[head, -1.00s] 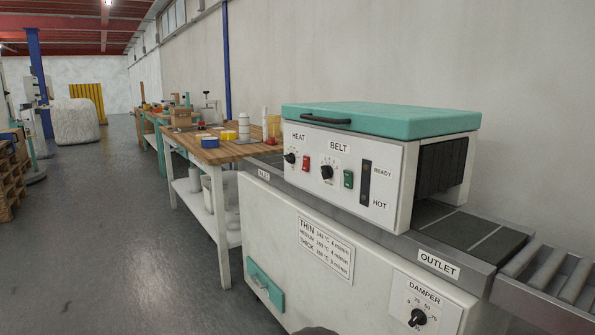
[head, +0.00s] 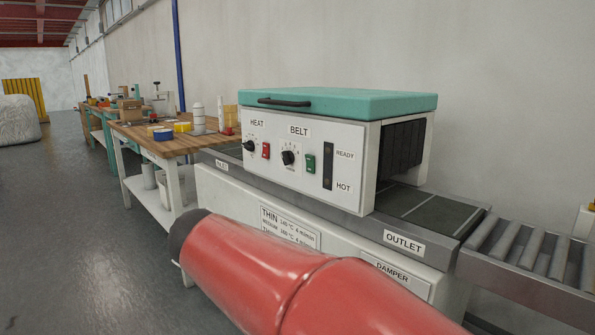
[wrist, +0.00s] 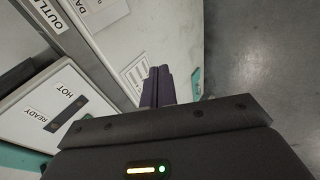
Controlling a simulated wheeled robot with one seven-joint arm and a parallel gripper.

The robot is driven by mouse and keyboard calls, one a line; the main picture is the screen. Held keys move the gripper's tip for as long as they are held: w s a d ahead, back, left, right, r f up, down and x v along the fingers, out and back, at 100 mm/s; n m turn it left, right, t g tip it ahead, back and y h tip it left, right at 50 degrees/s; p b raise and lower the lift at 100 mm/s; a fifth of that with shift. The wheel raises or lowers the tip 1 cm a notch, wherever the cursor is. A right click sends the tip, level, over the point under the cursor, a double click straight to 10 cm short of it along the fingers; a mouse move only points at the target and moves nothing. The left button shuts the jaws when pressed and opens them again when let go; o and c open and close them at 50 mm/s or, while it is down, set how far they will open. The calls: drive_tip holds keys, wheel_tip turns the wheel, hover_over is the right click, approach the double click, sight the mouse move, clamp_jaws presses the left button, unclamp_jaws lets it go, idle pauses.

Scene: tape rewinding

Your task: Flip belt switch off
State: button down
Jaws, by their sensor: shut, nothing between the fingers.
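The heat-shrink machine's white control panel (head: 343,140) faces me in the head view. The green belt switch (head: 310,164) is on it, right of the BELT knob (head: 288,157). The red heat switch (head: 266,151) is further left, beside the HEAT knob (head: 249,146). The switch's position is too small to tell. In the wrist view my gripper (wrist: 158,72) is shut and empty, apart from the machine's front.
My red arm link crosses the lower head view and hides part of the lower cabinet. A teal lid (head: 340,102) with a dark handle tops the machine. A roller conveyor (head: 528,250) extends right. A wooden workbench (head: 165,145) with tapes and bottles stands left.

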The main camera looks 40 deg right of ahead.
sight(309, 159)
drive_tip(key=w+d+r+h+b, duration=0.1)
drive_tip(key=w+d+r+h, duration=0.2)
drive_tip(key=w+r+h, duration=0.2)
drive_tip(key=w+d+r+g+h+b, duration=0.1)
drive_tip(key=w+d+r+h, duration=0.3)
drive_tip(key=w, duration=0.8)
wheel_tip(309, 159, up, 2)
drive_tip(key=shift+r+h, duration=0.25)
drive_tip(key=shift+h, duration=0.95)
drive_tip(key=shift+w+d, duration=0.1)
drive_tip(key=d, duration=0.4)
drive_tip(key=d+r+p, duration=0.1)
drive_tip(key=d, duration=0.4)
drive_tip(key=w+d, duration=0.1)
drive_tip(key=d, duration=0.3)
drive_tip(key=shift+d+r+p, duration=0.35)
drive_tip(key=shift+d, duration=0.05)
drive_tip(key=shift+d+r, duration=0.1)
drive_tip(key=shift+d, duration=0.05)
